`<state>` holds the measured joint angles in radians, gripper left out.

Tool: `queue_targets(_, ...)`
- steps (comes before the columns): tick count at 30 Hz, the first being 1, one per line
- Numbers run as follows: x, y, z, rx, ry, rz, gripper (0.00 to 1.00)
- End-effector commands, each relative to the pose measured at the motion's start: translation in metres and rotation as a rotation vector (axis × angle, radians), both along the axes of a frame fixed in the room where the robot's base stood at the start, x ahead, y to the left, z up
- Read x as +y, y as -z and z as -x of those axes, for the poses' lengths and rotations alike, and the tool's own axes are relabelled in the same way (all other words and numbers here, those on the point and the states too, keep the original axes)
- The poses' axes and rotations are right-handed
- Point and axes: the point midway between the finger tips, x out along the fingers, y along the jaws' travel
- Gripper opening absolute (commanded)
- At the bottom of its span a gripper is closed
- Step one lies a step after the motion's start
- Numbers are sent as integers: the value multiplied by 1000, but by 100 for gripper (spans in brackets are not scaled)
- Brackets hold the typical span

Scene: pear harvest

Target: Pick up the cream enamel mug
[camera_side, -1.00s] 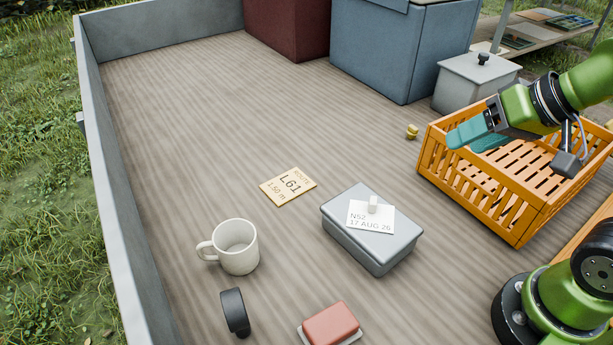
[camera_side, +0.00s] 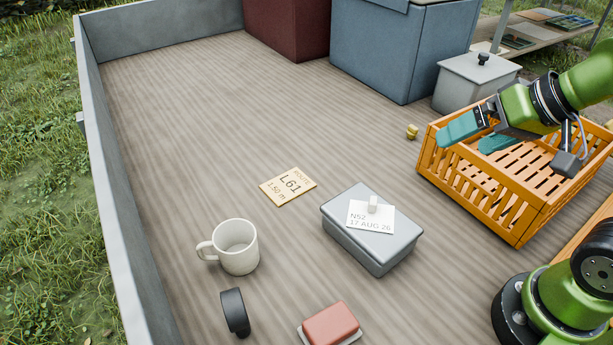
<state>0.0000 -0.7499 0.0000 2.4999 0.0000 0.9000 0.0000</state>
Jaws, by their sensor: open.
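The cream enamel mug (camera_side: 238,250) stands upright on the wooden deck at the lower left, its handle pointing left and its open top facing up. It looks empty. My gripper (camera_side: 468,136) is far from it, at the upper right, above the orange slatted crate. Its two teal fingers are spread apart with nothing visible between them.
The orange crate (camera_side: 520,219) stands under my gripper. A grey box (camera_side: 362,243) with a paper label lies between crate and mug. A route card (camera_side: 288,186), black ring (camera_side: 235,312) and red block (camera_side: 331,323) lie near the mug. A grey side wall (camera_side: 112,190) runs left.

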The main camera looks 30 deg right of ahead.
Motion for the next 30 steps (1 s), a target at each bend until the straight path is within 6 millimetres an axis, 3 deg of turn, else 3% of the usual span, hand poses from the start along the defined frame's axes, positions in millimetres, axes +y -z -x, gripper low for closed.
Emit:
queue_targets(7,7,8,-1,35,-29,2,100)
queue_targets(11,27,17,-17,111,-107,22,100)
queue_targets(17,91,23,-67,191,-395,126,100)
queue_targets(24,198,49,-119,199,-862,257,100)
queue_targets(30,280,71,-145,121,-1230,336,100)
